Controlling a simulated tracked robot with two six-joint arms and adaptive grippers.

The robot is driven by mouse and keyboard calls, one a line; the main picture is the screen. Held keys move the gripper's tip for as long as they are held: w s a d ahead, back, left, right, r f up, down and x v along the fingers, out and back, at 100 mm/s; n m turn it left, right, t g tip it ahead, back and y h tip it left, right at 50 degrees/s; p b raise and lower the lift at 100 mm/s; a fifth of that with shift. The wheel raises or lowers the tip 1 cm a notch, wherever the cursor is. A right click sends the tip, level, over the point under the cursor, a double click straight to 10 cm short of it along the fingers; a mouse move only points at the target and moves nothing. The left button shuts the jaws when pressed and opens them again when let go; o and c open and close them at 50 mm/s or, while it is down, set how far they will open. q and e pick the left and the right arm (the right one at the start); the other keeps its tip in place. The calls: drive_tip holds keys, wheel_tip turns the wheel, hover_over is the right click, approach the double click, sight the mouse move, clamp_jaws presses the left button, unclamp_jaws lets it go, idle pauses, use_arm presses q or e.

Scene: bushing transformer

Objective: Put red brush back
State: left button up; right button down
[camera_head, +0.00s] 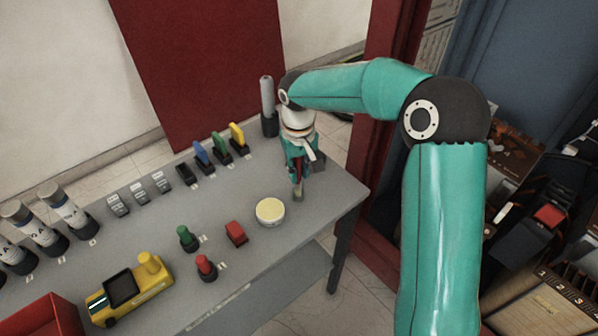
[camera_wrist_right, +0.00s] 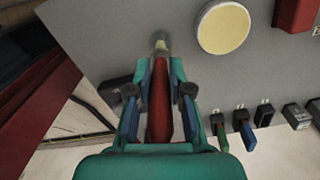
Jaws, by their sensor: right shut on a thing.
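My right gripper (camera_head: 299,165) is over the right end of the grey table, pointing down. In the right wrist view its fingers (camera_wrist_right: 160,100) are shut on the red brush (camera_wrist_right: 159,112). The brush's pale tip (camera_wrist_right: 160,46) points away from the wrist, near the table top; I cannot tell whether it touches. In the head view the brush is mostly hidden by the gripper. A blue brush (camera_head: 202,153), a green brush (camera_head: 220,148) and a yellow brush (camera_head: 237,135) stand in black holders. An empty black holder (camera_head: 186,175) is left of the blue one. My left gripper is not in view.
A round yellow-topped tin (camera_head: 270,211) and a red block (camera_head: 236,233) are left of the gripper. A grey cylinder (camera_head: 267,95) stands behind it. A yellow toy-like vehicle (camera_head: 129,290) is at the front left. A red post (camera_head: 372,130) rises beyond the table's right end.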

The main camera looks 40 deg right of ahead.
sight(299, 169)
drive_tip(key=shift+f, duration=0.3)
drive_tip(key=shift+f, duration=0.2)
drive_tip(key=c, duration=1.1)
unclamp_jaws()
drive_tip(key=shift+o, duration=0.2)
drive_tip(key=shift+r, duration=0.1)
drive_tip(key=shift+r, duration=0.1)
wheel_tip(299, 169, up, 12)
drive_tip(key=shift+a, duration=0.1)
